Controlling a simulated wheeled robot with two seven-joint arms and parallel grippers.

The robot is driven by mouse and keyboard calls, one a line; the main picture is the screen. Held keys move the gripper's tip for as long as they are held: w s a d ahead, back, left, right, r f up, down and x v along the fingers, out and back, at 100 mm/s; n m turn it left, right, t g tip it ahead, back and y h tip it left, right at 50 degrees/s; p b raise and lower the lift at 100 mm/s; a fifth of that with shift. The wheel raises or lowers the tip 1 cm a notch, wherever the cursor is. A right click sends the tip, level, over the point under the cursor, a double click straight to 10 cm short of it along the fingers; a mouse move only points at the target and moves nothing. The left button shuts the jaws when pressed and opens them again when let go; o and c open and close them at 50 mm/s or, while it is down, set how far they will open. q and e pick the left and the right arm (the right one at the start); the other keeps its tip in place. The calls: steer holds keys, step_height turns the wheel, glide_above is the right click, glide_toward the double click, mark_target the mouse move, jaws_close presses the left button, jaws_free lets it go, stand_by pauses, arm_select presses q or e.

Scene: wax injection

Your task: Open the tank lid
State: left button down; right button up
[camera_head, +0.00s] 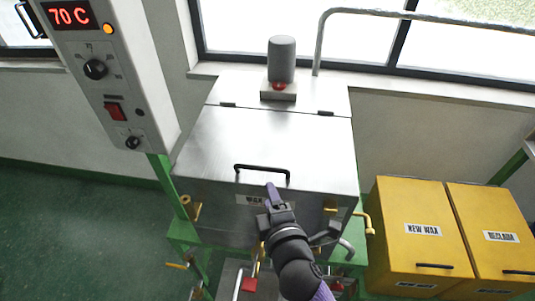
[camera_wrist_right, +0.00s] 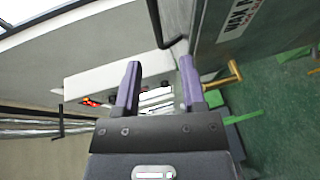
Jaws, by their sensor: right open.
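The metal tank (camera_head: 300,205) stands in the middle of the head view, with its steel lid (camera_head: 270,140) lying shut on top. A black bar handle (camera_head: 263,168) sits at the lid's front edge; it also shows at the top of the right wrist view (camera_wrist_right: 154,25). My right gripper (camera_head: 272,190) is just below the handle, in front of the tank's WAX label, and partly covers that label. In the right wrist view its two purple fingers (camera_wrist_right: 160,78) stand apart with nothing gripped between them. The handle lies beyond the fingertips. My left gripper is out of view.
A control box (camera_head: 100,75) showing 70 C stands at the left. A grey cylinder (camera_head: 281,60) stands behind the lid's hinges. Yellow wax bins (camera_head: 420,240) are at the right. Brass taps (camera_head: 190,210) and pipes surround the tank's lower front. Green floor is clear at left.

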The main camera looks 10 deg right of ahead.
mark_target(260, 170)
steer(key=b+x, duration=0.1)
steer(key=x, duration=0.9)
steer(key=shift+r+b, duration=0.2)
steer(key=shift+b, duration=0.15)
jaws_close()
stand_by(0.8)
